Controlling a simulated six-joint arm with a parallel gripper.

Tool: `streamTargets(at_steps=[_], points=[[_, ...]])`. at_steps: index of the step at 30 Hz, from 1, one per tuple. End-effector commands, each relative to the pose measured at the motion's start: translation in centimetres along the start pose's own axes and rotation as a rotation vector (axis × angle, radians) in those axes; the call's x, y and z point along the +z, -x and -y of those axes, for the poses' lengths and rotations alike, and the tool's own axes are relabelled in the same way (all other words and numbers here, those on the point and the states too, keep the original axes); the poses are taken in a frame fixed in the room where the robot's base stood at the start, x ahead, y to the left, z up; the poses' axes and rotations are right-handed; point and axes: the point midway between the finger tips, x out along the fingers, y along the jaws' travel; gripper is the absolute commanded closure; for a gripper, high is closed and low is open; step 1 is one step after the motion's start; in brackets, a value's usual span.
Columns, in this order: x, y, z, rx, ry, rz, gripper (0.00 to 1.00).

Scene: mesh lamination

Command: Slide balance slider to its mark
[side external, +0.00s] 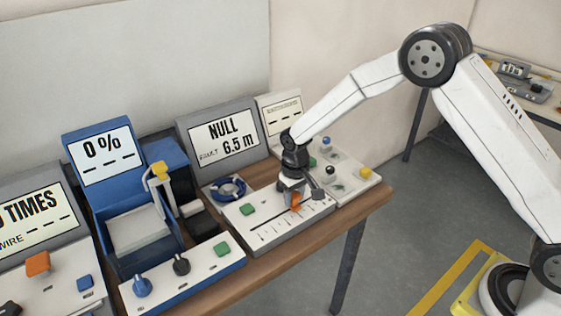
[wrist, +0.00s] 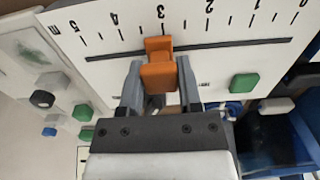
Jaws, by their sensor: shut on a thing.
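The balance slider's orange knob (side external: 296,201) is on the white scale panel (side external: 262,228) and also shows in the wrist view (wrist: 158,75). It rides in a dark straight slot (wrist: 230,46). The scale is numbered 0 to 5 with an "m" at the 5 end, and the knob stands close to the 3 in the wrist view. My gripper (side external: 293,188) points down over the panel and is shut on the knob, with a finger (wrist: 131,88) on either side. No separate target mark can be made out on the scale.
A display (side external: 222,131) behind the panel reads "NULL" and what looks like "FAULT 6.5 m". A green button (side external: 247,209) stands on the panel. A blue coil (side external: 229,188) lies behind it. A blue machine (side external: 140,200) is at left, and another knobbed panel (side external: 350,180) at right.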

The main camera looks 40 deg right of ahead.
Motion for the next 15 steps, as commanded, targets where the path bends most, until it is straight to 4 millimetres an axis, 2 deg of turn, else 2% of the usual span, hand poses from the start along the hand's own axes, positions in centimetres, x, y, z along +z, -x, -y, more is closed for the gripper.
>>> streamTargets(at_steps=[1, 9, 15], points=[[0.1, 0.0, 1.4, -0.001, 0.006, 0.002, 1.00], [0.1, 0.1, 8.3, -0.001, 0.006, 0.001, 1.00], [0.1, 0.1, 11.9, -0.001, 0.003, 0.001, 1.00]])
